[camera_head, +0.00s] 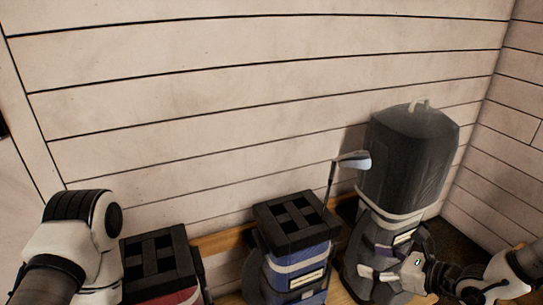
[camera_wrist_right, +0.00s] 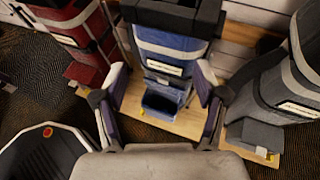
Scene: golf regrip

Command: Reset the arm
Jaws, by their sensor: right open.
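My right gripper (camera_head: 388,257) comes in from the right in the head view, in front of the grey bag. Its fingers are spread apart with nothing between them; the right wrist view also shows the open gripper (camera_wrist_right: 160,92), with the blue golf bag (camera_wrist_right: 168,55) beyond the fingers. One golf club (camera_head: 353,160) stands head up at the right rear of the blue bag's divided top (camera_head: 292,222); where its shaft ends is hidden. Of my left arm, only white and black links show at the left; its gripper is out of view.
The grey golf bag (camera_head: 410,155) with a dark hood stands at the right by the wall corner. A red golf bag (camera_head: 160,262) stands at the left. The bags stand on wooden bases (camera_wrist_right: 190,122). A pale plank wall (camera_head: 230,100) closes the back. Dark patterned floor lies in front.

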